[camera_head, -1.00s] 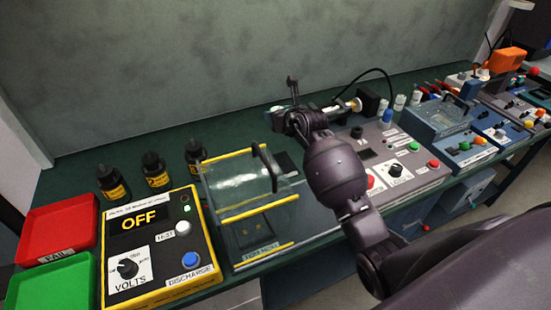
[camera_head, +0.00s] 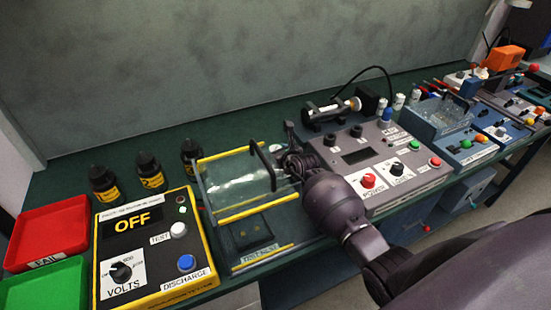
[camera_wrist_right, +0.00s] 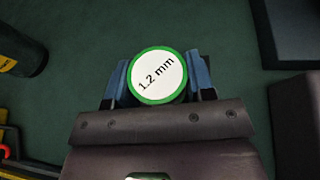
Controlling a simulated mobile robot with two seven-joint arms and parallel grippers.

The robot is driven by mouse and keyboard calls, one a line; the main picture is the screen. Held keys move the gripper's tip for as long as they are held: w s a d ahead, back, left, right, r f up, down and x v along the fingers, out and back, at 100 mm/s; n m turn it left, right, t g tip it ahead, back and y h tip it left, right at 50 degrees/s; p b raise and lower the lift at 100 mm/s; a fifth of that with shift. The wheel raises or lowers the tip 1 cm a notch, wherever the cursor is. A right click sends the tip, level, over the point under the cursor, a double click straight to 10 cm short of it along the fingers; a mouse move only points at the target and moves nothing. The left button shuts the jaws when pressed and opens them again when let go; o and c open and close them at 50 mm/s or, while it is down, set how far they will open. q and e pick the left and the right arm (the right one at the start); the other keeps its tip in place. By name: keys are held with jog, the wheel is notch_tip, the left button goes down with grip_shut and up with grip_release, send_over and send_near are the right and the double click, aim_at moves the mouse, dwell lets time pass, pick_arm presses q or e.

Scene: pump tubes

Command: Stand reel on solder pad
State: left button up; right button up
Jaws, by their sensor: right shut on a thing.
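The reel (camera_wrist_right: 158,77) has a round white face marked "1.2 mm" and a green rim. In the right wrist view it sits between the two blue fingers of my right gripper (camera_wrist_right: 158,82), which is shut on it, label facing the camera. In the head view my right gripper (camera_head: 296,162) is just right of the clear, yellow-edged cover's handle; the reel is hidden there. I cannot make out which surface is the solder pad. My left gripper is not in view.
The clear cover (camera_head: 235,178) stands beside the yellow tester (camera_head: 155,248) marked OFF. Several black bottles (camera_head: 150,172) stand behind them. A grey control box (camera_head: 385,160) is right of my gripper. Red (camera_head: 48,228) and green (camera_head: 42,285) bins are at left.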

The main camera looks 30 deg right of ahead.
notch_tip(320, 180, down, 2)
jog(key=shift+f, duration=0.1)
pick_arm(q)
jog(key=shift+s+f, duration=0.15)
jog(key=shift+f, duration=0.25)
pick_arm(e)
jog(key=shift+r, duration=0.2)
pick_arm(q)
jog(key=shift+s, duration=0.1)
pick_arm(e)
jog(key=shift+f, duration=0.2)
jog(key=o, duration=1.1)
jog(key=shift+c, duration=0.2)
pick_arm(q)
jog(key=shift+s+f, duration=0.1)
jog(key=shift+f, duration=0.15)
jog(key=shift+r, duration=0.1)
